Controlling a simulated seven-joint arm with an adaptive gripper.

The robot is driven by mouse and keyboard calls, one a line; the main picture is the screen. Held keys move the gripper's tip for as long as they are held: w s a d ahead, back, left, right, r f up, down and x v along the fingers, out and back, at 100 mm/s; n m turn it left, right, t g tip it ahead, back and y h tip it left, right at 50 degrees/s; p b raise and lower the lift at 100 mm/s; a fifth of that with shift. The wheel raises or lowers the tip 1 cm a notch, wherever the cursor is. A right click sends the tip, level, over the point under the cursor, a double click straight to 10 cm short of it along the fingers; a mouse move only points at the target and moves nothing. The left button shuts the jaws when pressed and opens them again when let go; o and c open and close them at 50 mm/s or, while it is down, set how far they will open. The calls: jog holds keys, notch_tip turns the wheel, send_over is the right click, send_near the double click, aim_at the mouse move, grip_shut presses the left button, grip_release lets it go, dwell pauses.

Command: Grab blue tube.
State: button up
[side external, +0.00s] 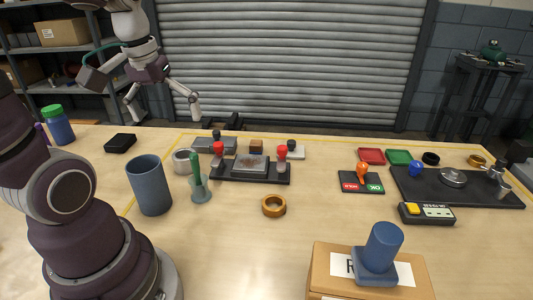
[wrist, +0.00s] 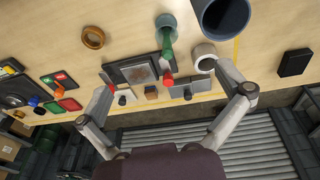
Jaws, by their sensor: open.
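A large grey-blue hollow tube (side external: 150,187) stands upright on the table at the left in the side view; its open end also shows at the top of the wrist view (wrist: 222,16). A smaller blue cylinder on a square base (side external: 381,250) sits on a cardboard box at the front right; I cannot make it out in the wrist view. My gripper (side external: 163,110) is open and empty, raised above the back left of the table, behind and above the large tube. In the wrist view its fingers (wrist: 165,78) are spread wide, with nothing between them.
A green-handled tool in a holder (side external: 199,185) and a white ring (side external: 184,161) stand close right of the large tube. A black fixture (side external: 250,168) lies beyond. A black box (side external: 120,143) and a green-capped bottle (side external: 58,126) are at the left. The front middle is clear.

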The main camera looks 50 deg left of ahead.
aim_at(144, 166)
jog(key=s+a+f+n+g+h, duration=0.1)
jog(key=s+a+f+n+g, duration=0.1)
jog(key=s+a+n, duration=0.35)
jog(key=f, duration=0.3)
jog(key=a+f, duration=0.1)
jog(key=f, duration=0.2)
jog(key=a+f, duration=0.1)
jog(key=f, duration=0.3)
jog(key=shift+w, duration=0.35)
jog(key=c, duration=1.2)
